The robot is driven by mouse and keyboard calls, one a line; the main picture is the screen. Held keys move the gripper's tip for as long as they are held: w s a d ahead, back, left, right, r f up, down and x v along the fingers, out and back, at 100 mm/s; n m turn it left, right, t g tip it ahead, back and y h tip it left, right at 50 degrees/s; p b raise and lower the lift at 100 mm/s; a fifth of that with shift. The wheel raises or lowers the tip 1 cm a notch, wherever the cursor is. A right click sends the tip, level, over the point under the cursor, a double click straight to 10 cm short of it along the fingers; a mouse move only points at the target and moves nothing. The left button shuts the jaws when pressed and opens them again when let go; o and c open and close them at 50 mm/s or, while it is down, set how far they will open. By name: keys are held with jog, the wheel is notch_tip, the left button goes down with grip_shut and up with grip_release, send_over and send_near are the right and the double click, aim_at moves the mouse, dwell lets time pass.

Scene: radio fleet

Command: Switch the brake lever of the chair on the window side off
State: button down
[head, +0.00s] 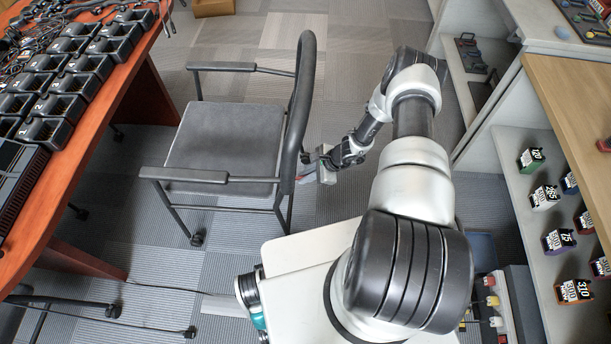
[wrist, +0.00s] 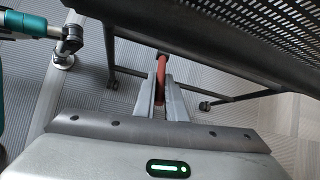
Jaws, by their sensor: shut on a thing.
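A grey chair (head: 225,135) with black armrests and a curved back stands left of my arm. In the wrist view its dark perforated back (wrist: 245,40) fills the upper right. A red brake lever (wrist: 160,74) shows below the chair's frame, between my fingers. My gripper (wrist: 160,98) is shut on this lever. In the head view my gripper (head: 303,174) is low behind the chair's back, close to its rear frame; the lever is too small there to make out clearly. No window is in view.
A red-brown desk (head: 105,105) with black charger trays stands at the left. Part of another chair (head: 95,305) shows at the lower left. A shelf unit (head: 520,185) with coloured radio batteries stands close on the right. Carpet is clear behind the chair.

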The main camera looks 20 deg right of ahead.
jog(key=c, duration=1.8)
grip_release()
jog(key=p+v, duration=0.2)
jog(key=v, duration=1.5)
jog(key=shift+r, duration=0.25)
